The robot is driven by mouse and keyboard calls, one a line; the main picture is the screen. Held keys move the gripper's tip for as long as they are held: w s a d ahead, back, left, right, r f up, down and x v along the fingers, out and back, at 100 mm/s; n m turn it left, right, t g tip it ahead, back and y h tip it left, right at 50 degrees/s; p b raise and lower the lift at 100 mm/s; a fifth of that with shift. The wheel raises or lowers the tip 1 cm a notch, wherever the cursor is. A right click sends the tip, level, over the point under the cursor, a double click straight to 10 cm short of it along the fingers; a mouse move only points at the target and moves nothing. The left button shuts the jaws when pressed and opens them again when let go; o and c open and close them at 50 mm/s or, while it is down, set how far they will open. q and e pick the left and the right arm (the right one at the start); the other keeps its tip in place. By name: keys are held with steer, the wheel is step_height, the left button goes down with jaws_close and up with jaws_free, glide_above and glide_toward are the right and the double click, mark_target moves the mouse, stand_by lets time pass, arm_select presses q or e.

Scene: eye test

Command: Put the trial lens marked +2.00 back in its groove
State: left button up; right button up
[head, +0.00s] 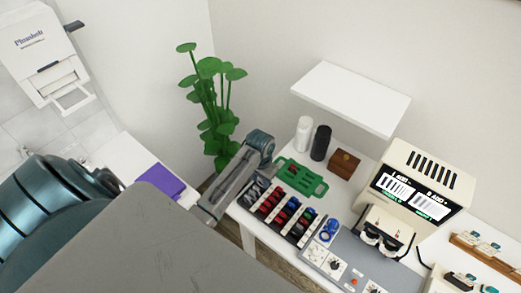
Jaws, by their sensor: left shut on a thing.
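The dark trial lens case (277,205) lies on the white table, with rows of red, blue, green and dark lens rims. The +2.00 marking is too small to read, so I cannot tell which lens it is. My left gripper (256,190) is over the case's far left end, pointing down. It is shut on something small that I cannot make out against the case. A blue ring-shaped item (328,230) lies right of the case, apart from the gripper. My right gripper is not in view.
A green tray (313,186) lies behind the case. White and black cylinders (320,143) and a brown box (344,163) stand behind it, below a white shelf (350,97). A beige device (420,180) and grey panel (345,262) are right. A plant (208,100) stands left.

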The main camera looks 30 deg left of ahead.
arm_select(q)
steer(key=shift+f, duration=0.25)
steer(key=shift+f, duration=1.25)
steer(key=shift+f, duration=0.1)
steer(key=o, duration=1)
step_height(320, 180, up, 10)
steer(key=b, duration=0.3)
steer(key=shift+r, duration=0.45)
